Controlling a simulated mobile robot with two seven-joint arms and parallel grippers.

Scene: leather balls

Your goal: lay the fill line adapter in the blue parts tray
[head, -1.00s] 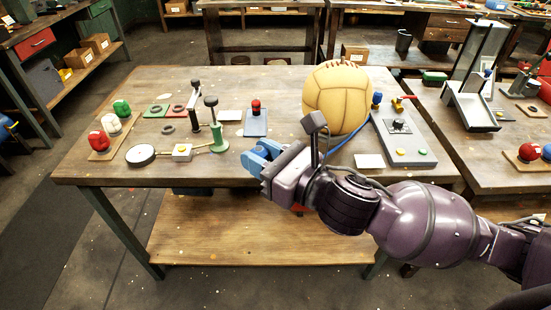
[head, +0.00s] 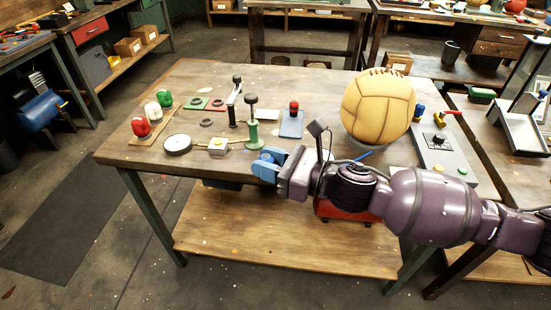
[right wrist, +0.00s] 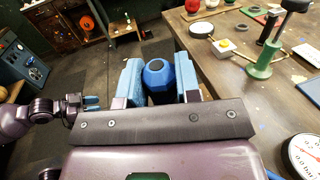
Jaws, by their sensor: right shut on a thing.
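My right gripper (head: 265,168) is at the table's front edge, just in front of the green-based hand pump. In the right wrist view its blue fingers (right wrist: 160,82) are shut on a blue faceted piece with a round hole, which looks like the fill line adapter (right wrist: 158,72). The floor shows beyond it. A flat blue plate (head: 291,130) on the table bears a red-topped piece; I cannot tell whether it is the blue parts tray. A purple arm at the left of the right wrist view looks like mine; its left gripper (right wrist: 88,102) is small and unclear.
A tan leather ball (head: 378,106) sits right of centre on the table (head: 215,85). The green hand pump (head: 253,135), a round gauge (head: 177,145) and red, white and green balls (head: 141,127) stand left. A red box (head: 345,210) is under the table.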

